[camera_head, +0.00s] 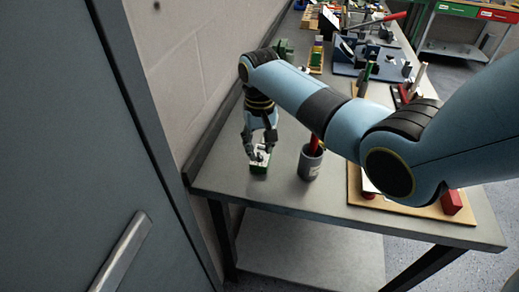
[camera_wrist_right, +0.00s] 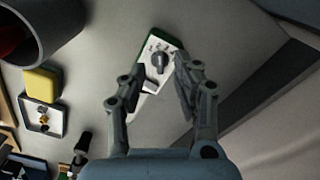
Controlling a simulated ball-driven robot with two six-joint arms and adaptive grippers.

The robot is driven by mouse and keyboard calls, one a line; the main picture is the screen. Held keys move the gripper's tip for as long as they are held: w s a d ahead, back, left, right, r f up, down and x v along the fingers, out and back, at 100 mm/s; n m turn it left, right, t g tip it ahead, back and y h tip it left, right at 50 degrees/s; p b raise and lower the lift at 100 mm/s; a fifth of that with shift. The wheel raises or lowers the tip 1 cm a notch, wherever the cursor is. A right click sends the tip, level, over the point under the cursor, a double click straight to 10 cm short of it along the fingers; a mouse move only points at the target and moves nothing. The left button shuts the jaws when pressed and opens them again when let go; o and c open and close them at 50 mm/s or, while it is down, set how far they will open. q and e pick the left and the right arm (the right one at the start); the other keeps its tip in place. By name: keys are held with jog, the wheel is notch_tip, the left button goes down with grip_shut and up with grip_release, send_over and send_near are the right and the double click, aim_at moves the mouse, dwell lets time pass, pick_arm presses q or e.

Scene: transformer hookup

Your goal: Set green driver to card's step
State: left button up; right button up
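The green driver (camera_head: 259,169) is a small box with green sides and a white top, standing near the table's front left corner. In the right wrist view its white face (camera_wrist_right: 148,98) has small dark markings and a round dark knob (camera_wrist_right: 159,61). My right gripper (camera_head: 260,148) points down over the driver. In the right wrist view its two fingers (camera_wrist_right: 155,75) are apart, one on each side of the knob, and I see no grip. Whether a fingertip touches the driver, I cannot tell. I cannot make out the card or the knob's exact setting. My left gripper is not in view.
A grey cup (camera_head: 311,164) with a red-handled item stands right of the driver. A brown board (camera_head: 428,211) lies partly under my right arm. In the right wrist view a yellow block (camera_wrist_right: 42,83) sits beside a white plate (camera_wrist_right: 36,124). A wall borders the table's left.

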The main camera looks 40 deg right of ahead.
jog(key=shift+f, duration=0.75)
grip_shut()
